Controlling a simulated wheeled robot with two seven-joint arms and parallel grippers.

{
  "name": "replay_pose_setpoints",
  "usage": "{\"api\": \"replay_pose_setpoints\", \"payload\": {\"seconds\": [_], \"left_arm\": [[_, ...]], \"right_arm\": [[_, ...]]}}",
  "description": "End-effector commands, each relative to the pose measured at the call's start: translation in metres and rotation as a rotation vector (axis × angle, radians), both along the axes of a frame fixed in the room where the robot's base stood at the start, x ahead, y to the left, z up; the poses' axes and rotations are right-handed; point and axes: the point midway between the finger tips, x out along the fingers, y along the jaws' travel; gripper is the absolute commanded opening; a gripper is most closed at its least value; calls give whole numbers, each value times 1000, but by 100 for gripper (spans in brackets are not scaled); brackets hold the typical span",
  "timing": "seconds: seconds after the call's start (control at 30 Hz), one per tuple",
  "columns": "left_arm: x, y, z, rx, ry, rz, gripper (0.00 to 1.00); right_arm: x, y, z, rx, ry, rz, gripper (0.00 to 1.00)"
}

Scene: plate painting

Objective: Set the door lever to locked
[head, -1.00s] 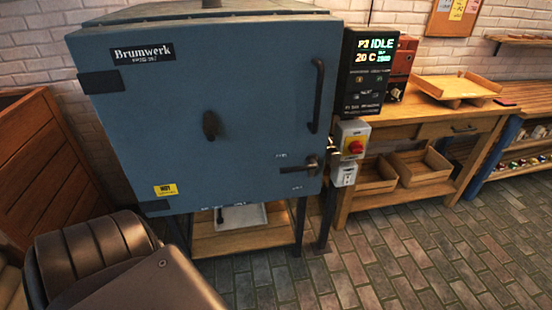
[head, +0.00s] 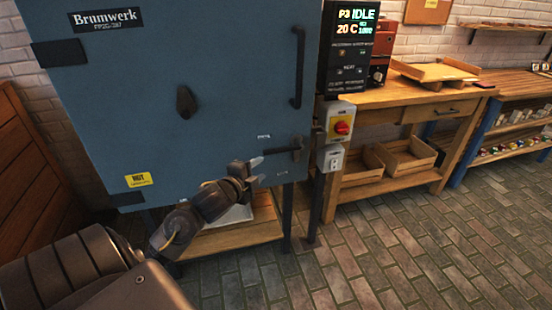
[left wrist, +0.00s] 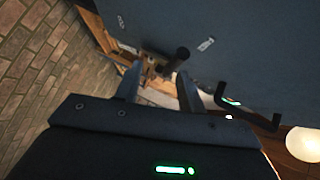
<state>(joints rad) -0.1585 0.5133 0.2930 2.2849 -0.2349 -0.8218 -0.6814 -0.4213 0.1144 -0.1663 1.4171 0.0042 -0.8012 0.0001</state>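The blue kiln door (head: 225,80) is shut. Its dark door lever (head: 283,150) is low on the right side and lies roughly level, its grip pointing left from the hub. Small labels above and below it are too small to read. My left gripper (head: 259,171) is just left of the lever, its fingertips spread and empty, near the door face. In the left wrist view the dark lever end (left wrist: 179,56) lies beyond the gap between the two open fingers (left wrist: 160,88); I cannot tell any contact. My right gripper is out of view.
A control panel (head: 350,45) and a red-yellow switch (head: 341,127) are to the right. A wooden workbench (head: 410,105) stands beyond; the brick floor (head: 390,245) is clear.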

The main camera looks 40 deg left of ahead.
Motion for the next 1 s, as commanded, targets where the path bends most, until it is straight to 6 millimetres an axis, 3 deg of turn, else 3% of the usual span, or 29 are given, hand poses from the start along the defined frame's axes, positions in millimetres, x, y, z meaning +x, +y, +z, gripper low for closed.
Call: {"api": "replay_pose_setpoints", "payload": {"seconds": [0.13, 0.37, 0.8, 1.0], "left_arm": [[-7, -6, 26, 65, -43, -17, 40], [-2, -6, 29, 69, -48, -17, 40], [72, 6, 18, 64, -48, -18, 40], [93, 10, 15, 66, -48, -18, 40]], "right_arm": [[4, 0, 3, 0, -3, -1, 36], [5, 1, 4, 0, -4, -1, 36], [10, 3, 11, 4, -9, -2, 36], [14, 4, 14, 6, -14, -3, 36]]}}
